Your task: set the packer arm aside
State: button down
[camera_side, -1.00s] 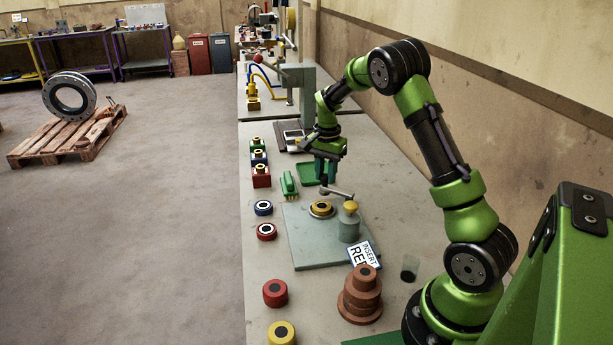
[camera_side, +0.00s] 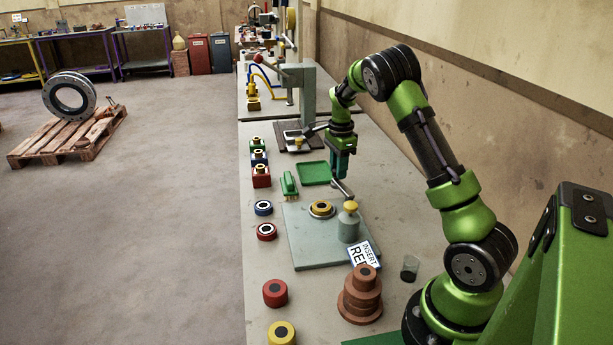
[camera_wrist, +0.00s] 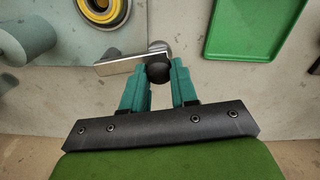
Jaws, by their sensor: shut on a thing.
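The packer arm (camera_side: 344,190) is a short metal bar reaching from the yellow-capped grey post (camera_side: 349,225) to my gripper (camera_side: 341,176). In the wrist view the packer arm (camera_wrist: 125,62) ends in a dark round knob (camera_wrist: 158,73) between my teal fingers, which are shut on it. The yellow-ringed round part (camera_side: 321,209) sits on the grey-green plate (camera_side: 318,255), left of the post. The bar lies away from above this part, over the back of the plate. The wrist view also shows the yellow-ringed part (camera_wrist: 105,10) at its top edge.
A green tray (camera_side: 313,173) lies just left of my gripper, with a green brush (camera_side: 289,184) beside it. Ringed parts and red and yellow cylinders line the left bench edge.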

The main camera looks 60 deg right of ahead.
aim_at(339, 183)
dwell(0.4)
jog(key=c, duration=0.9)
grip_release()
jog(key=shift+o, duration=0.2)
notch_tip(339, 183, up, 17)
jog(key=s+a+n+t, duration=0.2)
jog(key=s+a+n, duration=0.3)
jog(key=a, duration=0.5)
jog(key=s+a+n+t+y, duration=0.1)
jog(key=s+a+n+t, duration=0.1)
jog(key=s+a+n, duration=0.3)
jog(key=s+a+n+t+y, duration=0.1)
jog(key=s+a+n+t, duration=0.2)
jog(key=s+a+n, duration=0.3)
jog(key=a+n, duration=0.4)
jog(key=a, duration=0.5)
jog(key=shift+a, duration=0.3)
